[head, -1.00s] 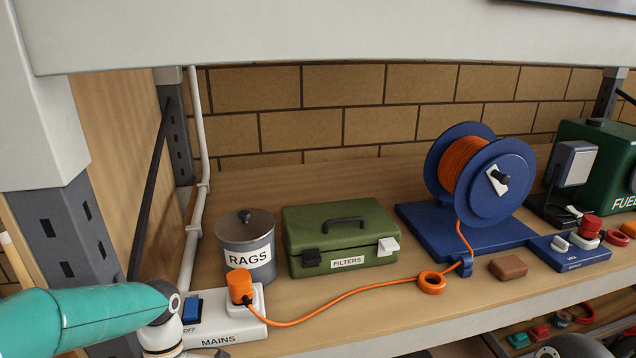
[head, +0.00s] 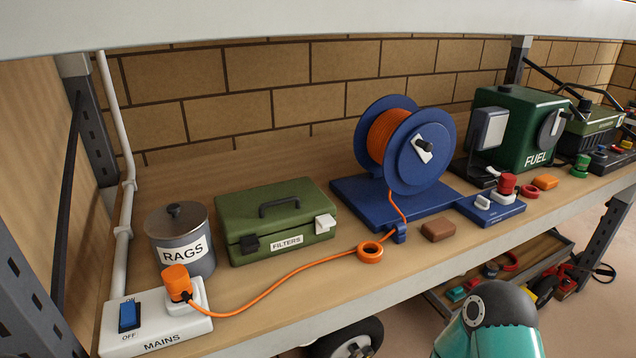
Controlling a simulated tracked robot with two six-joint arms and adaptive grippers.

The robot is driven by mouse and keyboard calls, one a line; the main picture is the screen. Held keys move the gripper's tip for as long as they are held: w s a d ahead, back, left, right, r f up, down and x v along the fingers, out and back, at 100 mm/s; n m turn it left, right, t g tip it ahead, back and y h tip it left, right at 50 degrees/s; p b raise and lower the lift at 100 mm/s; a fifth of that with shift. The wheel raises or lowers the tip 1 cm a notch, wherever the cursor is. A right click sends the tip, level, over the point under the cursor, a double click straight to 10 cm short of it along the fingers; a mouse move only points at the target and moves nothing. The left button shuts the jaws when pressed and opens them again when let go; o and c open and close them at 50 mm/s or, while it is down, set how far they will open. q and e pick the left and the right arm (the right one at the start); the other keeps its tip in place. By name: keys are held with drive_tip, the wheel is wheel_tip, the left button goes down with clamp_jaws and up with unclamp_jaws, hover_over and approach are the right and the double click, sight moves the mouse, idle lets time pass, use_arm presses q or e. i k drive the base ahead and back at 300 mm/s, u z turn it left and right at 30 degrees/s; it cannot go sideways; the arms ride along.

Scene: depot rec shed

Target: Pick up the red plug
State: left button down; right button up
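A red plug (head: 508,184) stands upright on a pale socket at the right part of a small blue block (head: 493,209). A white lever (head: 482,203) is beside it on the same block. An orange plug (head: 176,282) sits in the white mains box (head: 160,338) at the left, with an orange cord running from it to the reel. A teal link of my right arm shows at the bottom right, below the bench edge. Neither gripper is in view.
The blue cable reel (head: 418,150), brown block (head: 438,229) and orange ring (head: 370,251) are left of the blue block. The green fuel can (head: 520,130) stands behind it. A red ring (head: 530,191) and orange block (head: 545,182) lie to its right. A lower shelf holds loose parts.

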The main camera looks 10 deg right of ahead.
sight(506, 186)
drive_tip(key=u, duration=0.75)
drive_tip(key=i, duration=0.2)
drive_tip(key=z, duration=3.85)
drive_tip(key=i, duration=3.15)
